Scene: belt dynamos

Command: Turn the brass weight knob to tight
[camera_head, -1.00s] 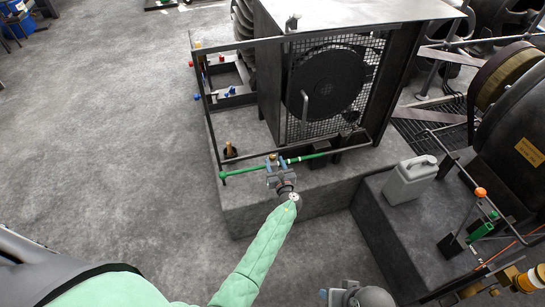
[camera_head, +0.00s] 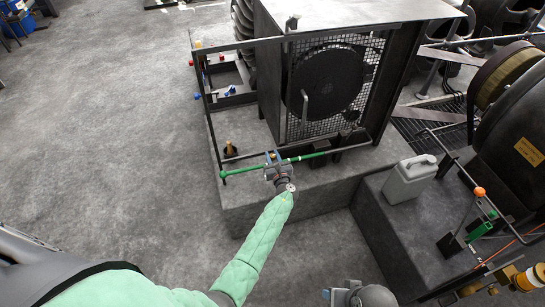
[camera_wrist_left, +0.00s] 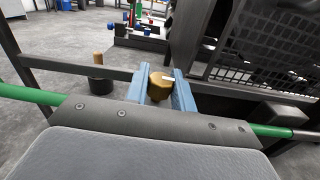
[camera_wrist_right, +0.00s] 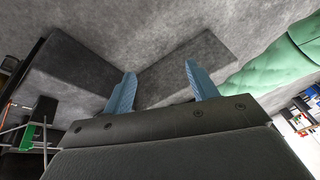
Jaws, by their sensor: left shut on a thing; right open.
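The brass weight knob (camera_wrist_left: 161,86) is between the two blue fingers of my left gripper (camera_wrist_left: 160,92) in the left wrist view, with a pale mark on its top. The left gripper is shut on it. In the head view the left gripper (camera_head: 272,158) is at the green bar at the front of the machine plinth, and it mostly hides the knob. The green bar (camera_head: 240,170) runs out to both sides of the gripper. My right gripper (camera_wrist_right: 160,88) is open and empty, with bare grey floor and a plinth block beyond its fingers.
A dark machine with a mesh guard (camera_head: 325,85) stands behind the bar. A brass-topped post (camera_head: 230,149) stands on the plinth to the left. A grey canister (camera_head: 410,180) and an orange-knobbed lever (camera_head: 479,192) are at right.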

